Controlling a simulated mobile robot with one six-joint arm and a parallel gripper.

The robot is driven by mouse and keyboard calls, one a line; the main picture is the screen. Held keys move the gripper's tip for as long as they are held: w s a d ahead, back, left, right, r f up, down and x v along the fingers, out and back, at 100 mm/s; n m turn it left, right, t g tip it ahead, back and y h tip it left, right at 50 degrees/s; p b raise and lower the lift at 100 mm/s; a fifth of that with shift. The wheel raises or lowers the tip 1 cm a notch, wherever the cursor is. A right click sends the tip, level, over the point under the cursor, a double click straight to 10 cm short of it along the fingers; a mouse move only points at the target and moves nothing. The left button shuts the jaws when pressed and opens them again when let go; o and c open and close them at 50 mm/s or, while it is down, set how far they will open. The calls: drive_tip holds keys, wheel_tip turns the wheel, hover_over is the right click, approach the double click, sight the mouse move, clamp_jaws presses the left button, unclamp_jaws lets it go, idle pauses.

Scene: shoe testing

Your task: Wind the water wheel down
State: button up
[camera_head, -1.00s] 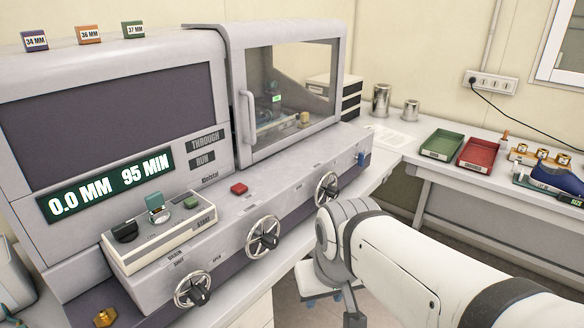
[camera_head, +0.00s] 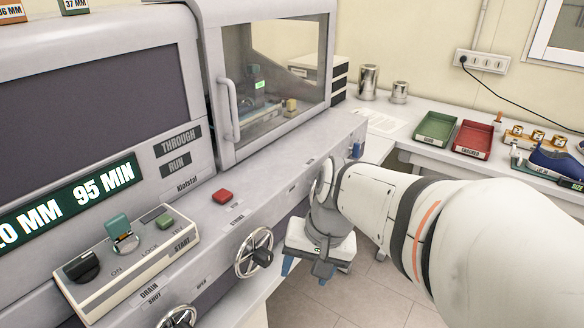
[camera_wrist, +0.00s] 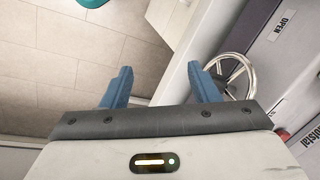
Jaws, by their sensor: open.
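Several spoked handwheels line the front of the grey machine. One wheel (camera_head: 254,252) is in full view, a second (camera_head: 178,318) is cut by the bottom edge, and a third is mostly hidden behind my arm. I cannot read which one is the water wheel. My gripper (camera_head: 305,267) is open and empty, in front of the machine and to the right of the full wheel. In the wrist view, my open gripper (camera_wrist: 160,72) has a wheel (camera_wrist: 236,76) beside and partly behind its right finger, not between the fingers.
A control box (camera_head: 125,262) with switches and a red button (camera_head: 222,196) sit on the machine's ledge. A green tray (camera_head: 436,128) and a red tray (camera_head: 473,139) lie on the right bench. Open floor shows below my gripper.

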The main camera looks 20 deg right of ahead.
drive_tip(key=w+d+f+m+t+y+b, duration=0.1)
drive_tip(key=w+d+f+m+y+b, duration=0.1)
drive_tip(key=w+m+y, duration=0.3)
drive_tip(key=w+d+f+m+t+y+b, duration=0.1)
drive_tip(key=w+d+f+m+y+b, duration=0.15)
drive_tip(key=w+m, duration=0.4)
drive_tip(key=w+d+f+m+t+y+b, duration=0.1)
drive_tip(key=w+d+m+t+b, duration=0.1)
drive_tip(key=w+d+m+t, duration=0.5)
drive_tip(key=d+m+t+b, duration=0.1)
drive_tip(key=d+m+t, duration=0.4)
drive_tip(key=d, duration=0.5)
drive_tip(key=w+a+g, duration=0.1)
drive_tip(key=w+a, duration=0.3)
drive_tip(key=w, duration=0.2)
drive_tip(key=shift+w+a+m, duration=0.15)
drive_tip(key=shift+m, duration=0.2)
drive_tip(key=shift+c, duration=0.3)
drive_tip(key=c, duration=0.9)
